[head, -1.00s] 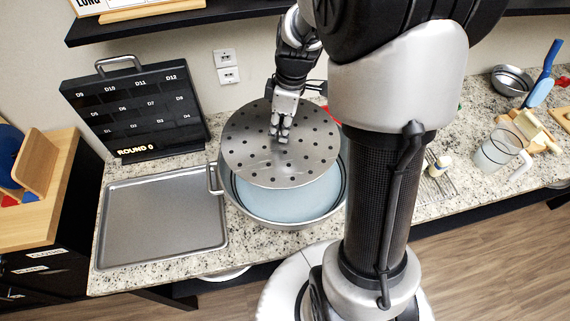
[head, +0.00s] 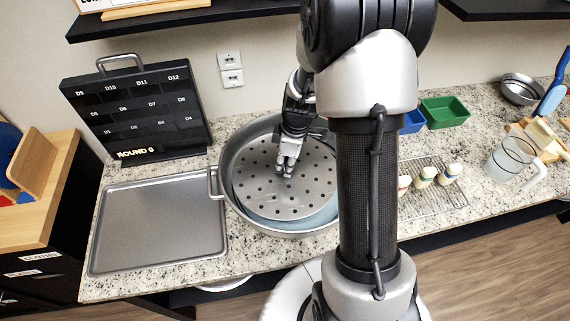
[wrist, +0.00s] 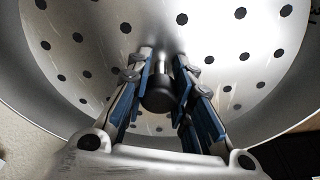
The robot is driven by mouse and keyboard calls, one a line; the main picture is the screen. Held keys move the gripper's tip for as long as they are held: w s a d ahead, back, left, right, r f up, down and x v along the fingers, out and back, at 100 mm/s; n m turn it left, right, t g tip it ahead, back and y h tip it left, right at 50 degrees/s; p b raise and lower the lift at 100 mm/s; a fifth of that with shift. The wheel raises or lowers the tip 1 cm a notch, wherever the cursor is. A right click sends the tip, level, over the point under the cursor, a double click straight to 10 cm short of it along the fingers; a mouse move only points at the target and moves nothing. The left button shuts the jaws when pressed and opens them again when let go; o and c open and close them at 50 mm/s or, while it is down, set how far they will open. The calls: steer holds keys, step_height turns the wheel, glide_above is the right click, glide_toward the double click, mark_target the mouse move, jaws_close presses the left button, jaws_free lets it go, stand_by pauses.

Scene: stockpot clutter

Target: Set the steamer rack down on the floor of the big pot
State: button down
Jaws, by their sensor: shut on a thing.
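The steamer rack (head: 262,190) is a round grey metal plate with dark holes. In the head view it lies within the rim of the big pot (head: 228,172), a wide metal pot with a side handle. A blue-grey strip of the pot's inside shows below the rack's near edge, so the rack looks tilted or off the floor; I cannot tell if it touches. My gripper (head: 287,168) is over the rack's middle. In the wrist view my gripper (wrist: 160,100) is shut on the rack's central knob (wrist: 158,92), with the holed plate (wrist: 95,22) beyond.
A grey metal tray (head: 158,228) lies left of the pot, with a black board (head: 140,115) behind it. A wire rack with small bottles (head: 425,176), a green bin (head: 445,112) and a clear jug (head: 508,160) stand to the right. My arm hides the pot's right side.

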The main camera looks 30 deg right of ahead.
steer(key=shift+f+b, duration=0.4)
steer(key=shift+b, duration=0.1)
steer(key=shift+f, duration=0.2)
steer(key=c, duration=1.3)
jaws_free()
steer(key=shift+c, duration=0.2)
steer(key=shift+r, duration=0.15)
